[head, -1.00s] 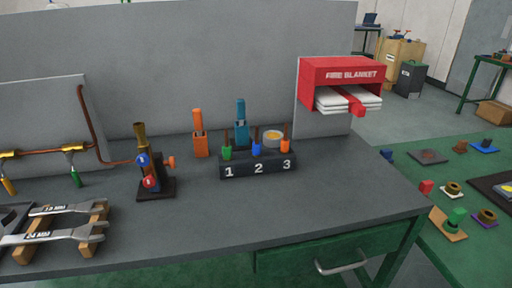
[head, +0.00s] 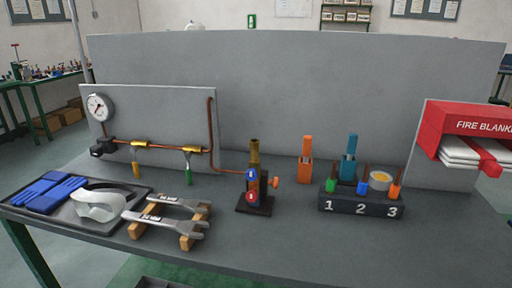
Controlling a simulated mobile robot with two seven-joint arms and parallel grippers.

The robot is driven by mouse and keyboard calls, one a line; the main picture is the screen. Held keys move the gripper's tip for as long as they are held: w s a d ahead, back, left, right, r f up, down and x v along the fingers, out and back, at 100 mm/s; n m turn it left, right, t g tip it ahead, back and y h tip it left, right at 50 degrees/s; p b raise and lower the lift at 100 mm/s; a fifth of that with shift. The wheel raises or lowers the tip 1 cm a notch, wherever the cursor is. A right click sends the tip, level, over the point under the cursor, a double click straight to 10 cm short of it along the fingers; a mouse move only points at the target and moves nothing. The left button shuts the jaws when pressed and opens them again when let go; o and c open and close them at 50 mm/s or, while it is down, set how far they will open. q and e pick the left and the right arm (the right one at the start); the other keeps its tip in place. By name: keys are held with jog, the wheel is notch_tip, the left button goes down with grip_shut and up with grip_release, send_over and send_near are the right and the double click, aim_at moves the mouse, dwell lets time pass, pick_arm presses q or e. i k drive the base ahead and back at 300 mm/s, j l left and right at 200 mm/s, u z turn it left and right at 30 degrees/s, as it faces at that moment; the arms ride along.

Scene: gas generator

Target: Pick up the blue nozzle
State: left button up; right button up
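The blue nozzle (head: 362,187) stands upright in the middle slot, marked 2, of a dark rack (head: 345,208) on the grey workbench (head: 285,235). A green-based nozzle (head: 330,185) stands in slot 1 and an orange-based one (head: 394,191) in slot 3. A dark stem rises from the blue part. A torch stand (head: 254,195) with a brass top and blue and red round tags is left of the rack. Neither of my grippers shows in the head view.
Behind the rack are an orange tool (head: 306,160), a teal tool (head: 348,158) and a round tin (head: 380,180). A red fire blanket box (head: 465,120) is at right. Wrenches (head: 165,222) and a tray with gloves (head: 48,192) lie left. The bench front is clear.

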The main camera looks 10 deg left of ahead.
aim_at(363, 184)
jog(key=l+u, duration=0.2)
jog(key=u, duration=0.2)
jog(key=l+u, duration=0.25)
jog(key=u, duration=0.15)
jog(key=k+l+u, duration=0.15)
jog(key=u, duration=0.25)
